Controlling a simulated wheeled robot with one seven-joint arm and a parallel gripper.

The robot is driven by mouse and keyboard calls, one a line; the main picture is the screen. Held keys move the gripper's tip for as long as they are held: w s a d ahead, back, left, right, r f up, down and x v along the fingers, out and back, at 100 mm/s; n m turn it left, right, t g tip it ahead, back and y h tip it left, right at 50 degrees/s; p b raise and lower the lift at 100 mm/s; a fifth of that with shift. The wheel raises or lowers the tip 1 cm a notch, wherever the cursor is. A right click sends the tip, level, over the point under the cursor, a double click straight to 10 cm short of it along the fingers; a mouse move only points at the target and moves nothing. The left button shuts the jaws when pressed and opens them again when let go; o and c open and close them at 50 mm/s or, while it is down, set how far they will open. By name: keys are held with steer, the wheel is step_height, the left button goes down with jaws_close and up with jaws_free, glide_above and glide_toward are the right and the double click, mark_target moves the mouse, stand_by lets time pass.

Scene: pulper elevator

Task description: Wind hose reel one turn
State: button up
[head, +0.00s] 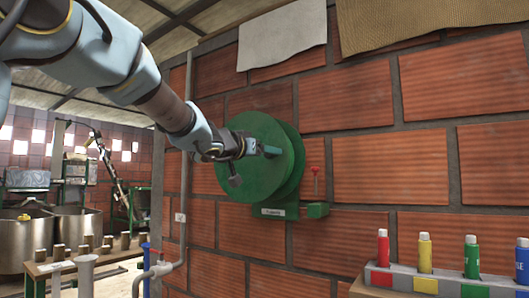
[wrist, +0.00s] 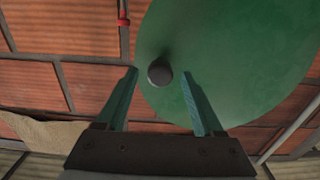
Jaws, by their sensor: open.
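My gripper (head: 274,150) is in front of the reel face. In the wrist view its two fingers (wrist: 160,74) are open and empty, with the knob appearing between the tips. I cannot tell how deep the knob sits between them. In the head view the knob cannot be made out.
A red-topped lever (head: 315,171) is on the wall right of the reel. Coloured bottles (head: 424,252) stand in a holder at the lower right. A grey pipe (head: 187,150) runs down the wall left of the reel. Cloth sheets (head: 282,38) hang above.

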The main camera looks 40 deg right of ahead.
jaws_close()
stand_by(0.5)
stand_by(0.8)
